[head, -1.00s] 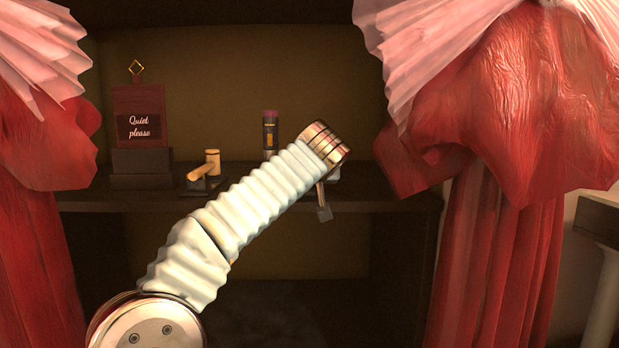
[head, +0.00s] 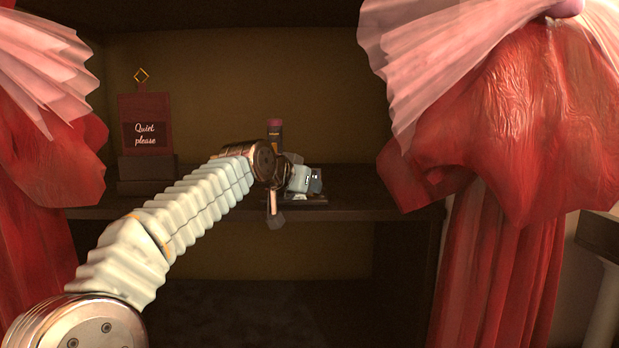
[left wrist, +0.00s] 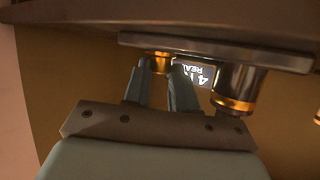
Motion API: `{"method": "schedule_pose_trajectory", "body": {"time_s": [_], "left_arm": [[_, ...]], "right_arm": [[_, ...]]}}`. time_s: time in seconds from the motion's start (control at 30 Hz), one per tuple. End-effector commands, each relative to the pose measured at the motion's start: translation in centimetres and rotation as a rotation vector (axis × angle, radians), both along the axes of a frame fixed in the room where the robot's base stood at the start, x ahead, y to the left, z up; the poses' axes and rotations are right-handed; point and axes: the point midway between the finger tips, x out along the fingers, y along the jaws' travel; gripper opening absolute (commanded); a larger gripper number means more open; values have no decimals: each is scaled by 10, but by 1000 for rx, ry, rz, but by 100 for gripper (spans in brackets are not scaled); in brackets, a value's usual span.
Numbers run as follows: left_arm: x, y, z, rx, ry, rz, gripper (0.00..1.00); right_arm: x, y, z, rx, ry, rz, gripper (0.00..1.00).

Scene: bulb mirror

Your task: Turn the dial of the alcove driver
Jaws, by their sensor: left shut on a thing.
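The alcove driver is a dark flat unit (head: 302,201) on the shelf, largely hidden behind my left arm and hand in the head view. In the left wrist view its plate (left wrist: 205,47) appears upside down, with a lit display (left wrist: 200,75) reading "4" and part of a word. A small gold dial (left wrist: 160,58) sits beside the display. My left gripper (left wrist: 160,72) has its two fingers on either side of this dial, shut on it. In the head view the grey hand of the left gripper (head: 302,179) is over the unit. My right gripper is not in view.
A larger cylinder with a gold ring (left wrist: 238,88) stands close beside the fingers. A dark upright tube (head: 275,131) stands behind my wrist. A "Quiet please" sign (head: 146,130) is at left on the shelf (head: 350,208). Red curtains (head: 520,120) flank the alcove.

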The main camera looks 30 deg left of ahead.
Motion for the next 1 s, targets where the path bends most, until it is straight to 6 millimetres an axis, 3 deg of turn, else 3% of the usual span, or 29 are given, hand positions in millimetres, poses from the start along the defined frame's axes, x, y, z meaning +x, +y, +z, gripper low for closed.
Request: {"method": "schedule_pose_trajectory", "body": {"time_s": [0.4,0.93,0.97,1.0], "left_arm": [[1,6,-4,2,8,-186,0],[1,6,-5,4,11,-212,0],[1,6,-5,4,12,-212,29],[1,6,-5,4,11,-212,35]], "right_arm": [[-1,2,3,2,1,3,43],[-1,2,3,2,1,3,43],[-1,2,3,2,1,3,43],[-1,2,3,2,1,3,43]]}}
